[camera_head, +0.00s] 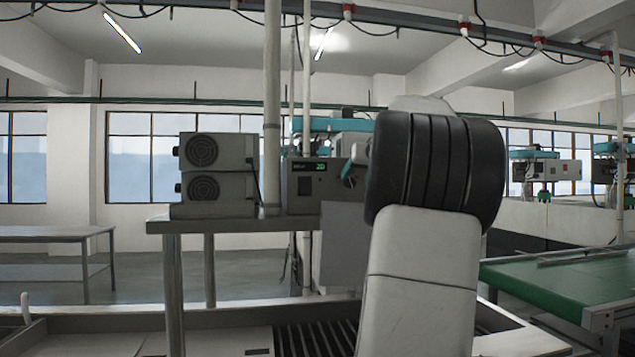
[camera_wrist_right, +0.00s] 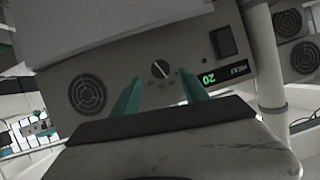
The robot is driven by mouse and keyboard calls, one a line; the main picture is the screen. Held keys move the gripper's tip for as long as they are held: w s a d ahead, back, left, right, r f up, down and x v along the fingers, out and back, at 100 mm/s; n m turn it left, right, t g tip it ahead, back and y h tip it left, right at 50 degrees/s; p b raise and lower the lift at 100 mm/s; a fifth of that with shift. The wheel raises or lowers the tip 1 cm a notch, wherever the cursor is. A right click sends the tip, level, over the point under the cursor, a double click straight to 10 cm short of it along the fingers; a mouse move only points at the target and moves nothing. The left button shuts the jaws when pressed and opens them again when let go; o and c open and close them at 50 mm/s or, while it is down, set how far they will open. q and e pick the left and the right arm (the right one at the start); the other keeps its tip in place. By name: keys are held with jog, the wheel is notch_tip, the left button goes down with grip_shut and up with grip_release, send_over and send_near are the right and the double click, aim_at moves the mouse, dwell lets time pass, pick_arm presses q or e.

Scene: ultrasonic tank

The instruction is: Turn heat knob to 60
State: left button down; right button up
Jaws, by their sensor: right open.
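The control box (camera_head: 303,186) stands on the metal shelf, with a lit green display (camera_head: 320,167) reading 20. In the right wrist view, which is upside down, the display (camera_wrist_right: 208,79) also reads 20 beside the word HEAT. The heat knob (camera_wrist_right: 160,69) is a small round dial with a pale pointer line, tilted in this view. My right gripper (camera_wrist_right: 160,77) is open, its teal fingers on either side of the knob in the picture; I cannot tell whether they touch it. In the head view the gripper (camera_head: 348,170) is at the box's right side, where the knob is not visible. My left gripper is not in view.
Two stacked grey units with fans (camera_head: 214,175) stand left of the box on the metal shelf (camera_head: 185,224). A black rocker switch (camera_wrist_right: 223,42) and fan grille (camera_wrist_right: 87,94) are on the box's face.

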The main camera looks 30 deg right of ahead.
aim_at(351, 181)
jog(key=shift+x, duration=2.35)
jog(key=shift+c, duration=0.4)
grip_shut()
